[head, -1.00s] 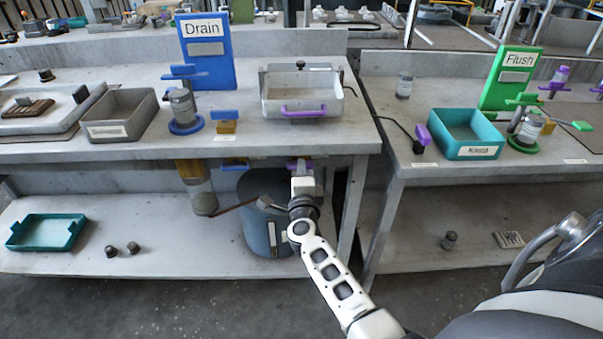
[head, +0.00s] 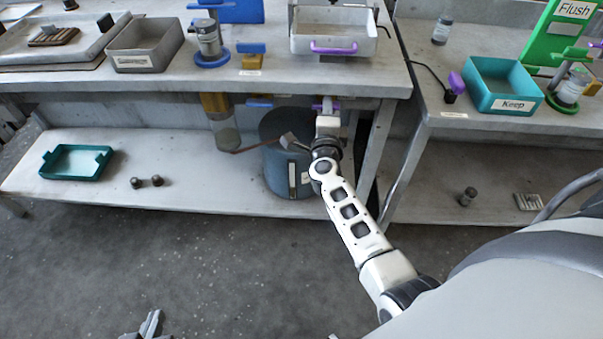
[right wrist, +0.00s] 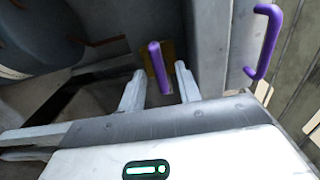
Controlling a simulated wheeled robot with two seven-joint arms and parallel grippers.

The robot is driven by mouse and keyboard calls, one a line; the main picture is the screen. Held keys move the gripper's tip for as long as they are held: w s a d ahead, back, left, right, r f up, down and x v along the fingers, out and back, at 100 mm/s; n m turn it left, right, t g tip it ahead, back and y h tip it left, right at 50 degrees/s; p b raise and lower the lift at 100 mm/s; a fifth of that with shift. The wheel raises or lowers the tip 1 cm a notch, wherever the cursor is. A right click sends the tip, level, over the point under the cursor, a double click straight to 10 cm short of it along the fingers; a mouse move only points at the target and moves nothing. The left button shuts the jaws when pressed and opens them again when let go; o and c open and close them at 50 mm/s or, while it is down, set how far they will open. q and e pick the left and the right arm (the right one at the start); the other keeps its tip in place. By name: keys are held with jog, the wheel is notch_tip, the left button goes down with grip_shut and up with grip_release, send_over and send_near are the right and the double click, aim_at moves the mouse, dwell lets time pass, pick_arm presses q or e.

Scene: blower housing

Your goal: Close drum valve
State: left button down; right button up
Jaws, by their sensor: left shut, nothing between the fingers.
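A purple lever (head: 336,105) shows under the front edge of the left bench, partly hidden by my right gripper (head: 327,108). In the right wrist view the purple lever (right wrist: 157,64) stands in front of a yellow-brown body. It lies between the fingers of my right gripper (right wrist: 160,85), which are open with a gap on each side. The blue-grey drum (head: 280,128) stands on the lower shelf, left of my right arm. A blue lever (head: 259,101) sits under the bench edge further left. My left gripper (head: 150,325) is shut and empty at the bottom edge, away from the bench.
A purple handle (right wrist: 265,42) is at the right in the right wrist view. A clear jar (head: 225,132) hangs left of the drum. A teal tray (head: 105,160) and two small knobs (head: 147,182) lie on the lower shelf. A bench leg (head: 378,150) stands right of my arm.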

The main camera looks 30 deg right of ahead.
jog(key=s+a+n+p, duration=0.4)
jog(key=s+a+n, duration=0.5)
jog(key=s+n, duration=0.6)
jog(key=a+r+n+t+y+b, duration=0.1)
jog(key=a+n+t+y+b, duration=0.2)
jog(key=a+n+y, duration=0.7)
jog(key=s+a+f+n+g+y+b, duration=0.1)
jog(key=s+a+f+g+y, duration=0.2)
jog(key=s, duration=0.4)
jog(key=shift+s+f+n+g+y+b, duration=0.15)
jog(key=shift+f+n+g+y+b, duration=0.35)
jog(key=shift+f+g, duration=0.8)
jog(key=shift+f, duration=0.1)
